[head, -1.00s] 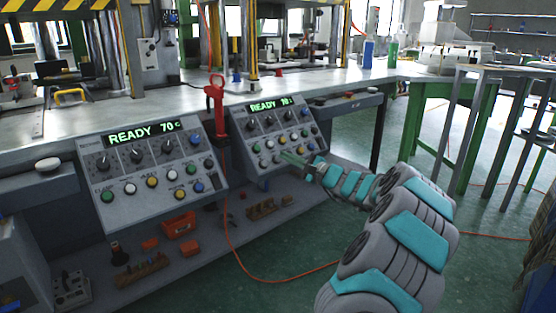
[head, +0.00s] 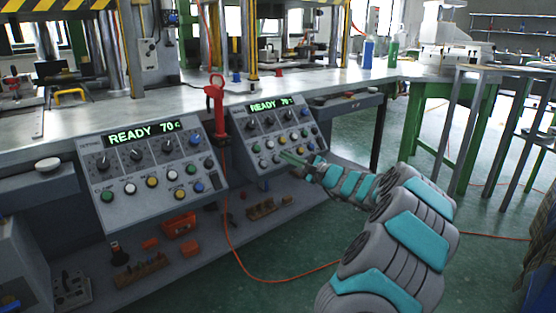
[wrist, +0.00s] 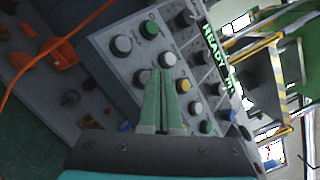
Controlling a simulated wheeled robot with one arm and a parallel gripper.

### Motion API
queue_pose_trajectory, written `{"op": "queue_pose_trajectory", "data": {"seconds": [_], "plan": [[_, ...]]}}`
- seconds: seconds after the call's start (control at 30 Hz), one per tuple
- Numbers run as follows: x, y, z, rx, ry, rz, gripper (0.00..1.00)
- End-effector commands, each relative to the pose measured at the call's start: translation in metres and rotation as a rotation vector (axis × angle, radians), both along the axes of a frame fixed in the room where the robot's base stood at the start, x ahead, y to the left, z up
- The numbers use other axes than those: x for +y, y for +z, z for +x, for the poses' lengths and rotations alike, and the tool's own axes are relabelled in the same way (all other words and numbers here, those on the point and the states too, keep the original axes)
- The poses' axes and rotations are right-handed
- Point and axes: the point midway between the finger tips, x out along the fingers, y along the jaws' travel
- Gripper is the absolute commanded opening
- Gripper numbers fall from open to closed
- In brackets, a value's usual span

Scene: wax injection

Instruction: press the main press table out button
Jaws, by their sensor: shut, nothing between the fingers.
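My gripper (head: 284,154) is shut and empty, with its two green fingers together, at the lower part of the right control panel (head: 249,128). A green button (wrist: 149,28), a white button (wrist: 122,45) and a yellow button (wrist: 183,86) are close by. Contact with a button cannot be told. The button labels are too small to read, so I cannot tell which is table out.
A similar left control panel (head: 150,160) also reads READY. A red handle (head: 215,105) stands between the panels, with an orange cable hanging below. Orange bins (head: 179,225) sit on the lower shelf. The green floor (head: 350,240) right of the panels is mostly free.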

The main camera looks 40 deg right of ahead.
Motion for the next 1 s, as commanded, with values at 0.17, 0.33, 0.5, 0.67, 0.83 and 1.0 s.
{"op": "queue_pose_trajectory", "data": {"seconds": [0.17, 0.33, 0.5, 0.67, 0.83, 1.0], "plan": [[0.0, 0.0, 0.0, 0.0, 0.0, 0.0, 0.0], [0.0, -0.0001, 0.0002, 0.0, 0.0, 0.0, 0.0], [0.0001, -0.003, 0.0034, -0.001, -0.001, 0.001, 0.0], [0.001, -0.0057, 0.0067, 0.0, 0.0, 0.001, 0.0], [0.0008, -0.0053, 0.0065, 0.0, 0.0, 0.0, 0.0], [0.0008, -0.0055, 0.0067, 0.0, 0.0, 0.0, 0.0]]}}
